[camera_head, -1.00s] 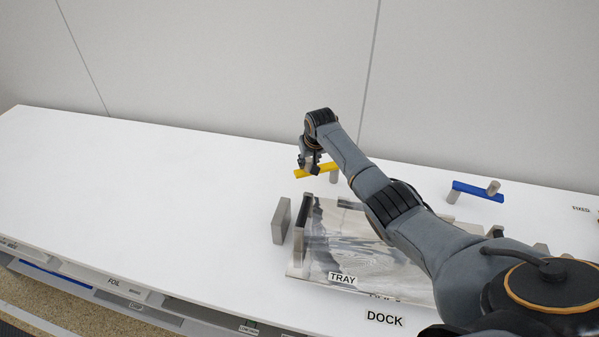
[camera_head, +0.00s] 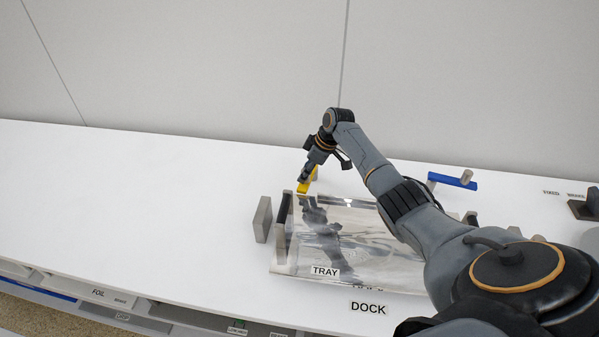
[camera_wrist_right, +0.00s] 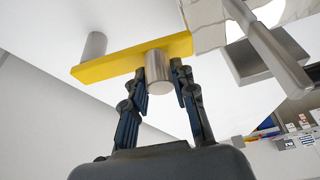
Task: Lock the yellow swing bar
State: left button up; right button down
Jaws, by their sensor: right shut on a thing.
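The yellow swing bar (camera_head: 306,184) is at the back left corner of the tray (camera_head: 290,268) in the head view, partly hidden by my right gripper. My right gripper (camera_wrist_right: 168,85) is shut on the peg, one finger on each side. In the head view my right gripper (camera_head: 303,180) reaches down onto the bar from above. My left gripper is not in view.
A blue bar (camera_head: 452,180) with a grey peg stands at the back right of the tray. A grey upright plate (camera_head: 262,219) stands left of the tray. The white table is bare to the left. DOCK and TRAY labels lie in front.

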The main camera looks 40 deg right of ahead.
jog(key=shift+s+d+n+y+b, duration=0.3)
jog(key=shift+s+d+n+b, duration=0.2)
jog(key=shift+n, duration=0.3)
jog(key=shift+s, duration=0.1)
jog(key=c, duration=1.1)
grip_release()
jog(key=shift+d, duration=0.1)
jog(key=shift+o, duration=0.2)
jog(key=v, duration=1.2)
